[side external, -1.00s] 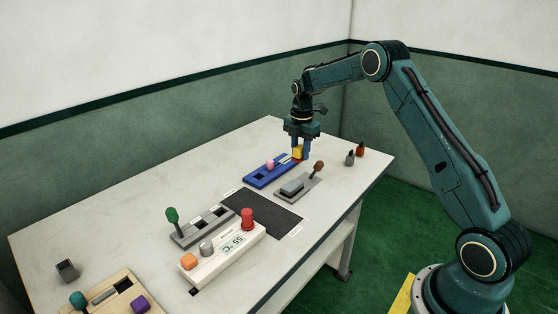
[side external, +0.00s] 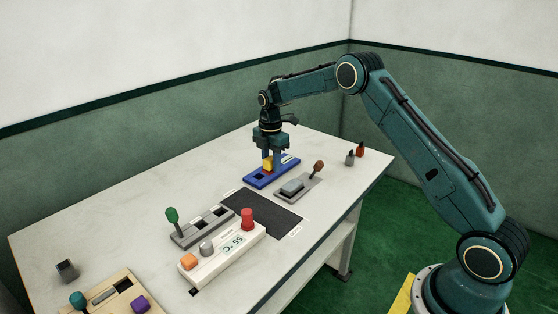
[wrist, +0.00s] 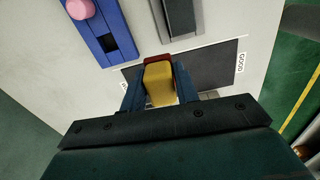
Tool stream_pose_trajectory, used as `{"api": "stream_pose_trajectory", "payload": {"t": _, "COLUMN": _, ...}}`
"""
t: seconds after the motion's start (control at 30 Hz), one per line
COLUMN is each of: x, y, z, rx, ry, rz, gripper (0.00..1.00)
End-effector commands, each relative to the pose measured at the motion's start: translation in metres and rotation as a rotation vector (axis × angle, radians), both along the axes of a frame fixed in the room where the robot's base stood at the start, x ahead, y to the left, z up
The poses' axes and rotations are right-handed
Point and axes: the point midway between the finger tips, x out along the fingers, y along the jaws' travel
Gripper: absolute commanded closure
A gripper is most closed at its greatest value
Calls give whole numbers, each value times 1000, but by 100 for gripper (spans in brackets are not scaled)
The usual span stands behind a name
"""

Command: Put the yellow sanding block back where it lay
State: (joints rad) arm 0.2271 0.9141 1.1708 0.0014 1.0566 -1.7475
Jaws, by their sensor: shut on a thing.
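My gripper (side external: 268,168) is shut on the yellow sanding block (side external: 267,162) and holds it in the air. In the wrist view the block (wrist: 158,84) sits between the two fingers, with a red part at its far end. The blue tray (side external: 286,172) lies on the table; in the side view my gripper covers part of it. In the wrist view the tray (wrist: 98,30) is at upper left, with a dark empty slot and a pink knob (wrist: 80,8). The block is apart from the tray there, seen over the dark mat (wrist: 210,68).
A grey fixture (side external: 303,186) with a brown-knobbed lever stands beside the tray. Nearer are a grey slotted rack (side external: 200,230) with a green knob and a white temperature box (side external: 222,262). Small black and red items (side external: 355,153) stand at the right edge. The table's back left is clear.

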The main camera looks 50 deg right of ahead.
Motion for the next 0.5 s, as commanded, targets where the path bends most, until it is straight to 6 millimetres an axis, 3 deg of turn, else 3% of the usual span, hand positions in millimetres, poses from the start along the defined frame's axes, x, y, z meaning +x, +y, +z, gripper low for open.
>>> {"api": "stream_pose_trajectory", "payload": {"t": 0.1, "x": 12, "y": 37, "z": -7, "rx": 0, "ry": 0, "rz": 6, "gripper": 91}}
{"api": "stream_pose_trajectory", "payload": {"t": 0.23, "x": 21, "y": 68, "z": -12, "rx": -1, "ry": 0, "rz": 5, "gripper": 91}}
{"api": "stream_pose_trajectory", "payload": {"t": 0.5, "x": 28, "y": 98, "z": -18, "rx": -1, "ry": 0, "rz": 0, "gripper": 91}}
